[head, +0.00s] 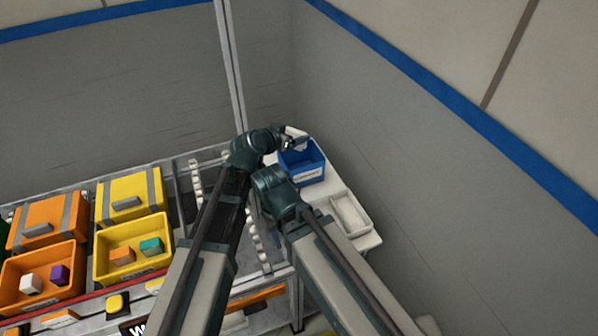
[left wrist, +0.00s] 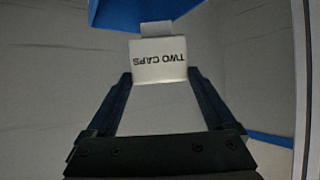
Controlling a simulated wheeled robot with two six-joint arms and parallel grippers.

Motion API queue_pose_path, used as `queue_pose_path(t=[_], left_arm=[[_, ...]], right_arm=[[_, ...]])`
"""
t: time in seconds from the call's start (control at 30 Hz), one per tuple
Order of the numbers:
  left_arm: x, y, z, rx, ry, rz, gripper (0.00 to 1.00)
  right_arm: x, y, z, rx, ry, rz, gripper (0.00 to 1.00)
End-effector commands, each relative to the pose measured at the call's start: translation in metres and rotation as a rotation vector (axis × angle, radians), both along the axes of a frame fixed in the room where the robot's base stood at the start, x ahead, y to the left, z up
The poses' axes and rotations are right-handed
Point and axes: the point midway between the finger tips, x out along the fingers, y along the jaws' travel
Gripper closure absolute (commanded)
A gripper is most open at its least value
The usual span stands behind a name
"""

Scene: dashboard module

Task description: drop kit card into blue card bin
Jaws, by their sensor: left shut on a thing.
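The kit card (left wrist: 160,68) is white and carries the words TWO CAPS, upside down in the left wrist view. My left gripper (left wrist: 160,77) is shut on it, with a finger at each side. In the head view the left gripper (head: 290,142) is at the back edge of the blue card bin (head: 304,176), and the pale card (head: 297,132) shows at its tip. Part of the blue bin (left wrist: 125,14) shows beyond the card at the top of the left wrist view. My right gripper is not visible; only its arm shows.
A white tray (head: 350,214) stands in front of the blue bin on a pale side table (head: 370,242). A grey wall is close behind and to the right. Yellow (head: 133,258) and orange (head: 40,287) bins with small blocks are at the left. A metal post (head: 231,70) rises behind the arms.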

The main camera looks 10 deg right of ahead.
Motion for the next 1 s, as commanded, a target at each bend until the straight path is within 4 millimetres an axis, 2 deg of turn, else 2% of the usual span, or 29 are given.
queue_pose_path(t=[0.2,0.23,0.27,0.5,0.63,1.0], left_arm=[[0.000,0.000,0.001,0.000,0.000,0.000,0.64],[0.000,0.000,0.001,0.000,0.000,0.000,0.06],[0.000,0.000,0.001,0.000,0.000,0.000,0.01],[-0.001,0.000,0.001,0.000,0.000,0.000,0.00],[-0.008,0.006,0.007,0.000,0.000,0.001,0.00],[-0.060,0.052,0.047,-0.001,0.001,0.002,0.00]], right_arm=[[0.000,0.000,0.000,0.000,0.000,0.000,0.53],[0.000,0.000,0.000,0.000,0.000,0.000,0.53],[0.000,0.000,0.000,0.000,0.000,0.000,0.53],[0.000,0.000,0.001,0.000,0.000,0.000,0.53],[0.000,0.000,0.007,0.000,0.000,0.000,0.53],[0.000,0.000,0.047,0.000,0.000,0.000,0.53]])
